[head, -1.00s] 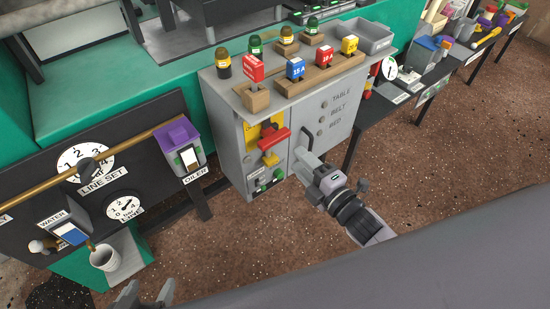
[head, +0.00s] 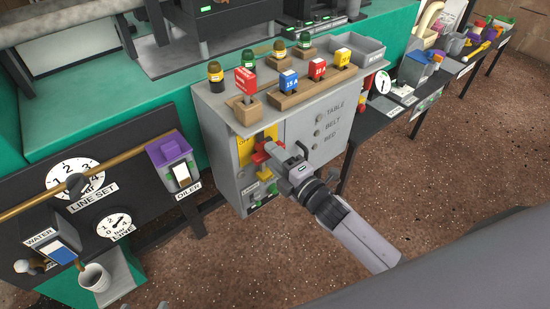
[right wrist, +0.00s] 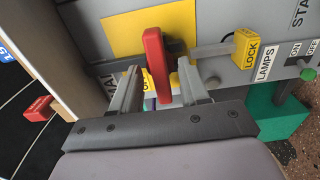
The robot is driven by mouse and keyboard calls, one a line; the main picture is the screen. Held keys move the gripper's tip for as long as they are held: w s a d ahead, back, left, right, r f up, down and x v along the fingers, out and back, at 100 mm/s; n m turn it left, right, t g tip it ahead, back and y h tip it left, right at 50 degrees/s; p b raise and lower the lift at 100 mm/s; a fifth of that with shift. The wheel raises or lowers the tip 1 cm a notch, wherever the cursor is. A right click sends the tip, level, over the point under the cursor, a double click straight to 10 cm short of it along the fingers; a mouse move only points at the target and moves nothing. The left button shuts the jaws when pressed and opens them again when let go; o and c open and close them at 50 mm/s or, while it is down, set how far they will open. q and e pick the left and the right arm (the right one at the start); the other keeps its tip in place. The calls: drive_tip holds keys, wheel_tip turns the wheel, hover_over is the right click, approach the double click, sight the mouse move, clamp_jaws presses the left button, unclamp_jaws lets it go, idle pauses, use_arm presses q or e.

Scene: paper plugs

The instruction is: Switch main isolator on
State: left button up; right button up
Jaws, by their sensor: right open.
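The main isolator's red handle (head: 260,157) is on the yellow plate (head: 245,150) at the cabinet's upper left front. It lies crosswise on the cabinet. My right gripper (head: 273,155) is open in front of it and hides part of it in the head view. In the right wrist view the red handle (right wrist: 156,65) stands between the two spread fingers (right wrist: 160,88), with one finger on each side. A visible gap remains on each side; whether a finger touches it lower down I cannot tell. The plate's lettering is mostly hidden. My left gripper is not in view.
A yellow LOCK tag (right wrist: 247,48) on a grey bar sits beside the handle. The ON/OFF lamp switch (right wrist: 307,73) is near it. The oiler (head: 172,160) and gauge panel are left. Floor in front is clear.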

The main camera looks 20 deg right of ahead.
clamp_jaws()
drive_tip(key=shift+m, duration=0.3)
drive_tip(key=shift+m+p, duration=2.85)
drive_tip(key=shift+m, duration=5.75)
unclamp_jaws()
